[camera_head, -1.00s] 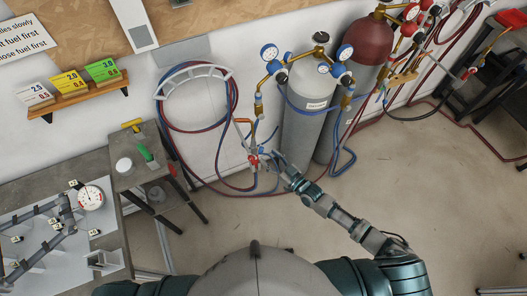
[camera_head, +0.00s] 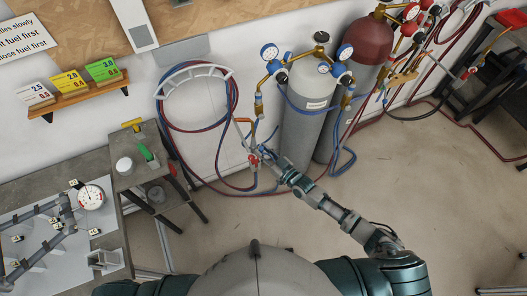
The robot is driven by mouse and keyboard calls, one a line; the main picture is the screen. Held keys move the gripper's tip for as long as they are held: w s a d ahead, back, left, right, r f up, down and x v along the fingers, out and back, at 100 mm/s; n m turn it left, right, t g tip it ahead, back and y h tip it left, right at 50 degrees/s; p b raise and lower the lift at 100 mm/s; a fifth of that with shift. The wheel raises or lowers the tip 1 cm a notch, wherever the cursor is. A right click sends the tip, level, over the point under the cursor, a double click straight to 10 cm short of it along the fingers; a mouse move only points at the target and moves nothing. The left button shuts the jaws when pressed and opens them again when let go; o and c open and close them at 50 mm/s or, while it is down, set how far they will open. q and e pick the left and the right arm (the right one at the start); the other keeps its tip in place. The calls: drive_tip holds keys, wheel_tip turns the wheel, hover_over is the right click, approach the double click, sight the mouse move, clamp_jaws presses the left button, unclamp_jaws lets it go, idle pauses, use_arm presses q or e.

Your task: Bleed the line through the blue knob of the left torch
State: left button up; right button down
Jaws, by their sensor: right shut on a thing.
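The left torch (camera_head: 244,134) hangs in front of the wall beside the grey cylinder, with its tip up and its knobs at the lower end. Its red knob (camera_head: 253,160) shows at the lower end. My right gripper (camera_head: 266,155) is at this lower end, shut on the blue knob, which is mostly hidden by the fingers. A second torch (camera_head: 468,74) hangs at the far right. My left gripper is out of view.
The grey cylinder (camera_head: 305,135) with blue gauges stands behind my right gripper. A red cylinder (camera_head: 365,45) stands behind it. Coiled hoses (camera_head: 160,110) hang on the wall. A small side table (camera_head: 125,180) and a workbench are at the left. The floor at right is clear.

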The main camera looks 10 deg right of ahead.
drive_tip(key=shift+m+p, duration=0.35)
drive_tip(key=shift+m, duration=0.15)
drive_tip(key=c, duration=0.9)
unclamp_jaws()
drive_tip(key=v, duration=1.2)
drive_tip(key=shift+d+r, duration=0.1)
drive_tip(key=shift+r, duration=0.1)
